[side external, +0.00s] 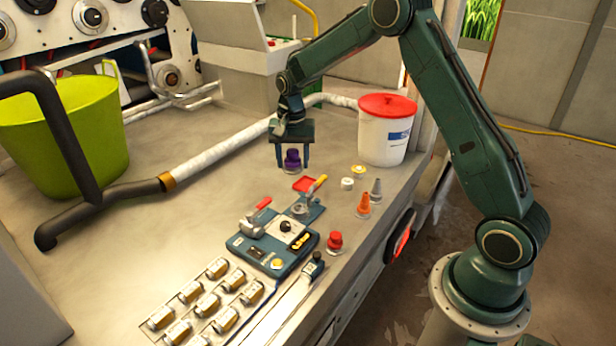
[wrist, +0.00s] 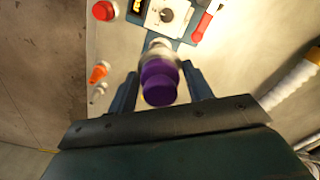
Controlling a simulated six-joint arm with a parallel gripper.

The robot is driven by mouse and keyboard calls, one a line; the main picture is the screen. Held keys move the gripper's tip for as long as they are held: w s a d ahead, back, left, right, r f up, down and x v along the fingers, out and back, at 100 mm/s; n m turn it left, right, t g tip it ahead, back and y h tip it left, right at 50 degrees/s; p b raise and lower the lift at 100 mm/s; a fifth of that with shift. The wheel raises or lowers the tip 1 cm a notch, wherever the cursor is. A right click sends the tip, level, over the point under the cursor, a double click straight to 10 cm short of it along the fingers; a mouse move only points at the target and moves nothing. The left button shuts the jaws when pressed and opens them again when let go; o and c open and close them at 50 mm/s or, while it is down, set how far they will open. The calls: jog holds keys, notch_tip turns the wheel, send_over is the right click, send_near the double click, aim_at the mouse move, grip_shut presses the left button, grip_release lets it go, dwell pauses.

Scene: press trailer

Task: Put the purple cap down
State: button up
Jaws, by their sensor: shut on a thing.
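The purple cap (side external: 292,160) is between the two fingers of my gripper (side external: 292,158), which is shut on it. In the side external view the cap looks low over the table, just behind the small blue fixture; I cannot tell whether it touches the surface. In the wrist view the purple cap (wrist: 159,82) sits between the fingertips of my gripper (wrist: 162,85). A pale rounded part shows just beyond the cap there, partly hidden by it.
A red-handled blue fixture (side external: 270,240) stands in front. Orange (side external: 364,204), grey, white and yellow small parts lie to the right, with a red knob (side external: 334,241). A white bucket with red lid (side external: 387,128) stands close behind right. The table (side external: 200,195) is clear at left.

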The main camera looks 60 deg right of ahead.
jog(key=s+a+f+n, duration=0.1)
jog(key=a+n, duration=0.1)
jog(key=s+a+n, duration=0.1)
jog(key=a+n, duration=0.1)
jog(key=s+a+f+n, duration=0.1)
jog(key=s+a, duration=0.1)
jog(key=shift+a+f+n, duration=0.2)
jog(key=shift+f+n, duration=0.1)
jog(key=shift+n, duration=0.1)
jog(key=c, duration=0.3)
jog(key=s+a+n, duration=0.1)
jog(key=n, duration=0.1)
jog(key=s+a+f+n, duration=0.1)
jog(key=s+a, duration=0.1)
jog(key=s+a+f+n, duration=0.1)
jog(key=s+a+n, duration=0.1)
jog(key=shift+s+n, duration=0.2)
jog(key=shift+n, duration=0.1)
